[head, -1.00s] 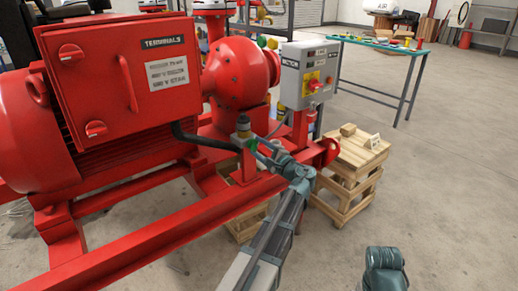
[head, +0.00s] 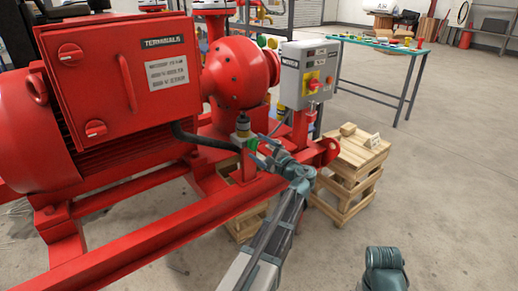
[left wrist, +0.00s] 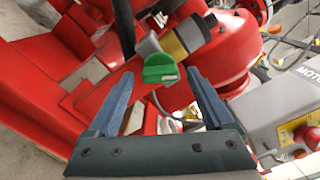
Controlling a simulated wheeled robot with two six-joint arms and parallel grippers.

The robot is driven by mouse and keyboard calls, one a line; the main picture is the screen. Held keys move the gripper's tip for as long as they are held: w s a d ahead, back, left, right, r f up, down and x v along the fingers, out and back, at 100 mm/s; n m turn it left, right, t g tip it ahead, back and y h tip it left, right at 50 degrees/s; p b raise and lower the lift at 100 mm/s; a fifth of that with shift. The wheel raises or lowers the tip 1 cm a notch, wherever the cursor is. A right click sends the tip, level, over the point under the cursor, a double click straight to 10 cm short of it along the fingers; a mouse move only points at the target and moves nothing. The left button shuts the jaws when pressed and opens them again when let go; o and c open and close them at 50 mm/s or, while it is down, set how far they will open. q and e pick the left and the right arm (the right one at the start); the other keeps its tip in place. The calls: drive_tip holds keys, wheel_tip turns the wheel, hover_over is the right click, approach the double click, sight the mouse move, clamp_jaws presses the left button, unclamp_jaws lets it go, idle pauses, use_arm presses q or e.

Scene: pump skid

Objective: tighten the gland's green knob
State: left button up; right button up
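The gland's green knob (head: 252,143) sits beside the red pump frame, below the gland's yellow-and-dark body (head: 243,125). In the left wrist view the green knob (left wrist: 160,68) is a rounded piece with a flat tab, and the gland body (left wrist: 188,36) is behind it. My left gripper (head: 261,151) is close to the knob, to its right. In the left wrist view the left gripper (left wrist: 162,76) is open, with the knob at the gap between its fingertips. Neither finger visibly touches it. My right gripper is not in view; only part of my right arm shows at the bottom right.
A black cable (head: 205,139) runs from the motor side to the gland. The grey switch box (head: 307,75) stands behind and right of the gripper. A wooden crate stack (head: 352,160) is right of the frame. Floor at the right is clear.

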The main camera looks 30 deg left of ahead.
use_arm(q)
drive_tip(key=shift+d, duration=0.1)
drive_tip(key=v, duration=1.3)
drive_tip(key=shift+d, duration=0.25)
drive_tip(key=shift+s, duration=0.1)
drive_tip(key=x, duration=1.3)
drive_tip(key=shift+a, duration=0.4)
drive_tip(key=shift+r+n, duration=0.15)
drive_tip(key=shift+n, duration=3.45)
drive_tip(key=shift+r+n, duration=0.1)
drive_tip(key=shift+n, duration=3.5)
